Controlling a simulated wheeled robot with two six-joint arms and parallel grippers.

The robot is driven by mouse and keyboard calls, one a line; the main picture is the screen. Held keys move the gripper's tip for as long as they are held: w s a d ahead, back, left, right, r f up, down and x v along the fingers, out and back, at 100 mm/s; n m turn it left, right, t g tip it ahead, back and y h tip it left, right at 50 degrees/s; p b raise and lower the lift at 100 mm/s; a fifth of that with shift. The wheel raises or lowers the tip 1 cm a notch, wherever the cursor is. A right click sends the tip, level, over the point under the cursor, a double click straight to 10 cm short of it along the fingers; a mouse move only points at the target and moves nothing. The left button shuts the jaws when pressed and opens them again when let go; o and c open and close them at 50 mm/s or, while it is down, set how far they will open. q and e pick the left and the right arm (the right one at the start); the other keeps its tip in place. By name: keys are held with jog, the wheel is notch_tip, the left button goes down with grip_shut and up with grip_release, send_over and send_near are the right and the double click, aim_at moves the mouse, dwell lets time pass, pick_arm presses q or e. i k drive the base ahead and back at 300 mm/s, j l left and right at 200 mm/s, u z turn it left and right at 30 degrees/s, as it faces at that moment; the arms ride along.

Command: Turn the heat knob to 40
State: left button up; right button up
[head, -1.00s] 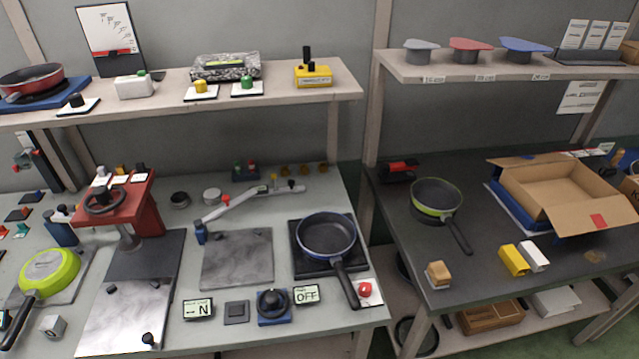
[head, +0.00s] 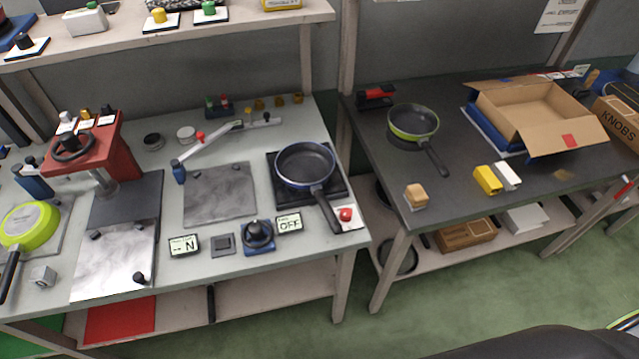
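A round black knob (head: 258,233) sits on a blue base at the front of the left bench, likely the heat knob. A small display (head: 289,223) beside it on the right reads OFF. Another display (head: 184,245) to its left reads "-- N". A blue-rimmed pan (head: 305,164) rests on a black hot plate (head: 279,188) behind the knob, its handle pointing to the front right. Neither of my grippers is in view.
A red button (head: 346,214) on a white plate is right of the pan handle. A small grey square switch (head: 223,243) lies left of the knob. A red press (head: 92,148) stands at the left. A green-rimmed pan (head: 414,121) and an open cardboard box (head: 540,108) are on the right bench.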

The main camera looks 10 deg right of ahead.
aim_at(345, 214)
jog(key=k+j+z, duration=0.1)
jog(key=k+z, duration=0.9)
